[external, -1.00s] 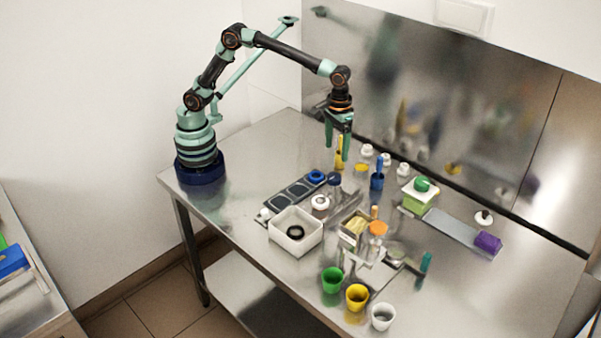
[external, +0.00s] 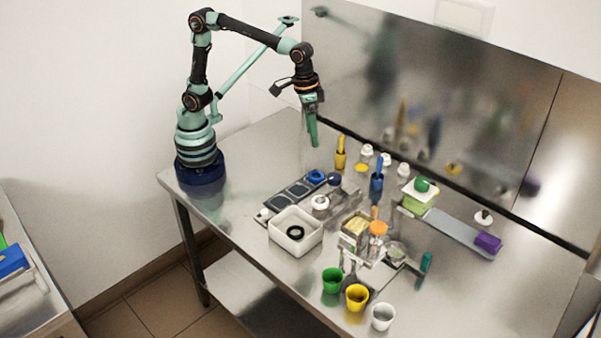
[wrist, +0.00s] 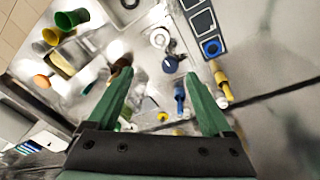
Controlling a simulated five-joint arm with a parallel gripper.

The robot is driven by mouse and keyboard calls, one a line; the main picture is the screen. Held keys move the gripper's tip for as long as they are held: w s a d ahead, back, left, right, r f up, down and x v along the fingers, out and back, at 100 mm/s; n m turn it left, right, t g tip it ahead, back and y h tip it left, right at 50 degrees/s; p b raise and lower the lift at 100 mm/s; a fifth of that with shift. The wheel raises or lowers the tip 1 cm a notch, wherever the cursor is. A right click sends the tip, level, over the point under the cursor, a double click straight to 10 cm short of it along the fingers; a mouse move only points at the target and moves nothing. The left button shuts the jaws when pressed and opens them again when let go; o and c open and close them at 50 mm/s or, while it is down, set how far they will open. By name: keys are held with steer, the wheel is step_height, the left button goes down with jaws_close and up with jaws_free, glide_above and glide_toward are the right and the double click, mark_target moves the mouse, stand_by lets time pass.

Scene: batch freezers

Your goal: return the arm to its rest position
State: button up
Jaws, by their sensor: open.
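My gripper (external: 313,145) hangs in the air above the far left part of the steel table (external: 262,145), its green fingers pointing down. In the wrist view the two fingers of my gripper (wrist: 158,78) are spread apart with nothing held between them. My arm rises from its dark blue base at the table's left corner, with the elbow raised high and the forearm reaching right. The gripper is clear of all the objects below it.
Below and right stand a yellow-handled tool (external: 341,155), a blue-handled tool (external: 377,182), a dark strip with a blue ring (external: 316,177), and a white bin (external: 296,232). Green (external: 332,280), yellow (external: 357,297) and white (external: 383,317) cups stand in front. A steel backsplash (external: 430,110) rises behind.

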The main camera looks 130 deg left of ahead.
steer(key=s+d+f+m+t, duration=0.1)
steer(key=s+d+m+t, duration=0.3)
steer(key=s+d+m, duration=0.6)
steer(key=shift+s+d+m, duration=0.3)
steer(key=shift+s+d, duration=0.8)
steer(key=shift+s, duration=0.3)
steer(key=shift+f, duration=0.1)
